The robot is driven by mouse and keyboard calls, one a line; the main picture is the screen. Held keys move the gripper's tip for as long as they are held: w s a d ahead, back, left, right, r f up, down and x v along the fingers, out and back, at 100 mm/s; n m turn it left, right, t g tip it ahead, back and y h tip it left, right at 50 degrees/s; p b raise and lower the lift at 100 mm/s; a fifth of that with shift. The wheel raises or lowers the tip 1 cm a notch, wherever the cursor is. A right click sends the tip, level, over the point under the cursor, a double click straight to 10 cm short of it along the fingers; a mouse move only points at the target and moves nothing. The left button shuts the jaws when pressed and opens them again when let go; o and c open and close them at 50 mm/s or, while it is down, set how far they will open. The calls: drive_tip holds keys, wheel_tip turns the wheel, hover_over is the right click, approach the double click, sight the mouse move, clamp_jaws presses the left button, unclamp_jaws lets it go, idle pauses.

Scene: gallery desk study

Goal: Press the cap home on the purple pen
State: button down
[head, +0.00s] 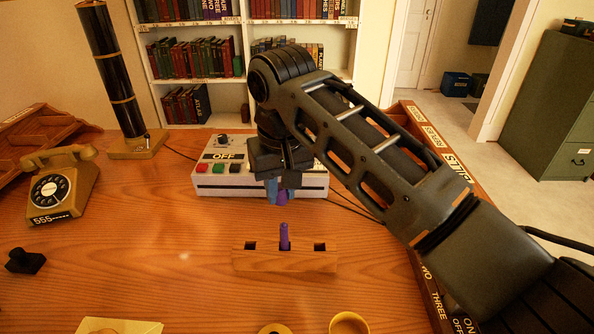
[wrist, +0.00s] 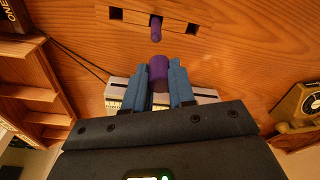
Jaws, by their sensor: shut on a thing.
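The purple pen (head: 284,236) stands upright in the middle slot of a wooden block (head: 285,261) on the desk. It also shows in the wrist view (wrist: 156,30). My gripper (head: 278,194) is shut on the purple cap (wrist: 158,72), which sits between its blue fingers (wrist: 181,86). In the head view the lower end of the cap (head: 282,197) shows just below the fingers. The cap is above the pen and apart from it, with a visible gap. The upper part of the cap is hidden by the gripper in the head view.
A white box with coloured buttons marked OFF (head: 222,178) stands behind my gripper. A tan telephone (head: 62,187) and a black stamp (head: 25,261) are at left. A yellow cup (head: 349,323) is at the front edge. Labelled wooden trays (head: 437,150) line the right. Desk around the block is clear.

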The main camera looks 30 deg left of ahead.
drive_tip(key=shift+w+f, duration=0.15)
drive_tip(key=shift+w, duration=0.05)
drive_tip(key=b, duration=0.5)
hover_over(283, 224)
drive_tip(key=f, duration=0.4)
drive_tip(key=shift+s+d+f, duration=0.15)
drive_tip(key=shift+d, duration=0.1)
drive_tip(key=shift+f, duration=0.9)
drive_tip(key=shift+r+p, duration=0.1)
drive_tip(key=shift+p, duration=1.05)
drive_tip(key=shift+f+p, duration=0.2)
drive_tip(key=shift+p, duration=0.65)
idle(1.3)
drive_tip(key=shift+c, duration=1.9)
unclamp_jaws()
drive_tip(key=shift+r, duration=0.1)
